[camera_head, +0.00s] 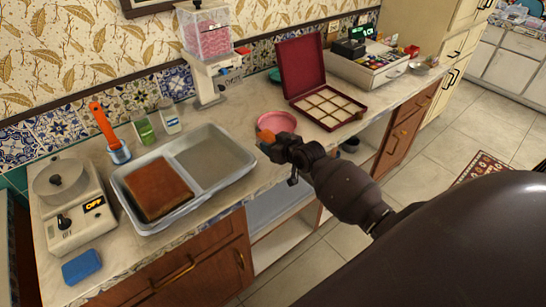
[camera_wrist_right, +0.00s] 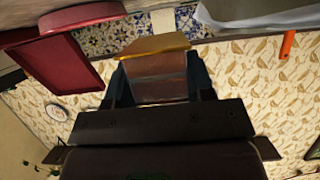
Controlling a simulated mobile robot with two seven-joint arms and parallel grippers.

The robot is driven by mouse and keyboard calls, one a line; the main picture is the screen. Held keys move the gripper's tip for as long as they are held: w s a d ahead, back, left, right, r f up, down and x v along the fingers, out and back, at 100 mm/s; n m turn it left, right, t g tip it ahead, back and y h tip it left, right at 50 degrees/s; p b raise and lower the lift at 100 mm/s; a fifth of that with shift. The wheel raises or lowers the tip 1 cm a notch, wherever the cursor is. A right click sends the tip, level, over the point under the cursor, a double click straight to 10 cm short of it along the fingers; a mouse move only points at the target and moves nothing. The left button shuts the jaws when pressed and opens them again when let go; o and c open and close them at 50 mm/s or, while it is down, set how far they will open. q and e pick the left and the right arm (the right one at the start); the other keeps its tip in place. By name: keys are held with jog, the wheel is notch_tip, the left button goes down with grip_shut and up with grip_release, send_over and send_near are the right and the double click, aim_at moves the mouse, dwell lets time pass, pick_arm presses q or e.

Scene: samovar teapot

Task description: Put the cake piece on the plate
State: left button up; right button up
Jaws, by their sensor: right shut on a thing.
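My right gripper (camera_head: 268,140) is shut on the cake piece (camera_wrist_right: 160,78), a brown block with a yellow-orange edge. In the head view only a small orange part of the cake piece (camera_head: 265,135) shows at the fingertips. The fingers stand on both sides of it in the wrist view (camera_wrist_right: 158,85). The pink round plate (camera_head: 277,121) lies on the counter just behind the gripper in the head view, partly covered by it. I cannot tell whether the cake piece touches the plate. My left gripper is not in view.
A grey two-part tray (camera_head: 240,178) holds a brown cake slab (camera_head: 157,190) in its left half. An open red box (camera_head: 303,70) stands right of the plate. A candy dispenser (camera_head: 208,50), a scale (camera_head: 72,205) and a blue sponge (camera_head: 82,266) are also on the counter.

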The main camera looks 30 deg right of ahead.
jog(key=shift+f, duration=2.5)
jog(key=shift+f, duration=0.15)
jog(key=o, duration=0.9)
jog(key=shift+o, duration=0.2)
